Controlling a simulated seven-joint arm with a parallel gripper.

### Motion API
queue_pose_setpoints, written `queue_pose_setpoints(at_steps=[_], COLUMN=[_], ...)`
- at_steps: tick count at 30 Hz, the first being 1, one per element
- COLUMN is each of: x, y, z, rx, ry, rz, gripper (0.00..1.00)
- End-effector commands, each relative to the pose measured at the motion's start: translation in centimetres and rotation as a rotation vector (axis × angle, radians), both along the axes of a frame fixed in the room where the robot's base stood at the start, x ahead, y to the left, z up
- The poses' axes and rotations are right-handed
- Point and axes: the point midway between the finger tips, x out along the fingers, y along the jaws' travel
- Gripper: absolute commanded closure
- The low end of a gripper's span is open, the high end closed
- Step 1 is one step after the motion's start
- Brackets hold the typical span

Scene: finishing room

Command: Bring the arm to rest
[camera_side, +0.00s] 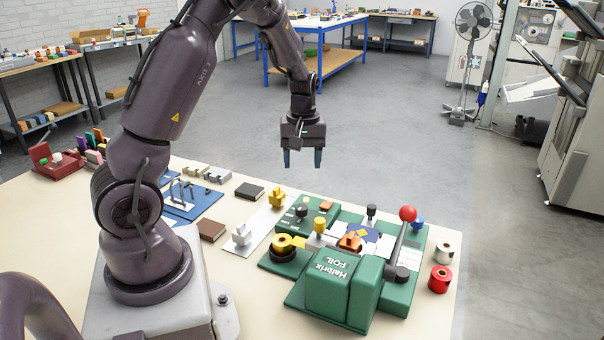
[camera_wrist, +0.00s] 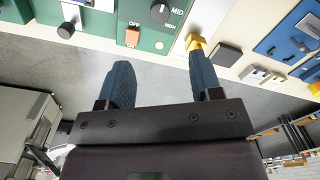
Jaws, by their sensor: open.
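My gripper (camera_side: 303,158) hangs in the air with its blue fingers pointing down, beyond the far edge of the table in the side view. Its two fingers (camera_wrist: 165,82) are apart, with nothing between them in the wrist view. The green foil machine (camera_side: 340,285) stands on the table, nearer the camera than my gripper. Its lever with a red ball (camera_side: 408,214) stands up, tilted. In the wrist view the machine's green panel (camera_wrist: 150,12) shows an orange switch (camera_wrist: 132,37) and a black knob (camera_wrist: 160,11); my fingers are apart from it.
The cream table (camera_side: 250,310) also holds a yellow piece (camera_side: 277,197), dark blocks (camera_side: 249,191), a blue board (camera_side: 205,200), and red (camera_side: 440,280) and white-gold (camera_side: 443,252) rolls. A blue-framed bench (camera_side: 330,70) and a fan (camera_side: 473,30) stand farther back. Open floor lies behind my gripper.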

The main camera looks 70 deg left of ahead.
Motion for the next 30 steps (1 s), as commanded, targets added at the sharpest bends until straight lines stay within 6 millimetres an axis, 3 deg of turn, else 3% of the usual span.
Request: queue_pose_setpoints(at_steps=[13, 15, 17, 20, 30], x=[0.0, -0.9, -1.8, -2.4, -6.0], y=[0.0, -0.5, -2.0, -4.7, -15.1], z=[0.4, -0.1, 0.1, 2.0, 10.4], rx=[-0.001, -0.015, -0.042, -0.063, -0.005], ry=[0.001, 0.033, 0.048, 0.023, -0.149], rz=[-0.022, -0.081, -0.162, -0.297, -0.832], gripper=[0.41, 0.41, 0.41, 0.41, 0.41])
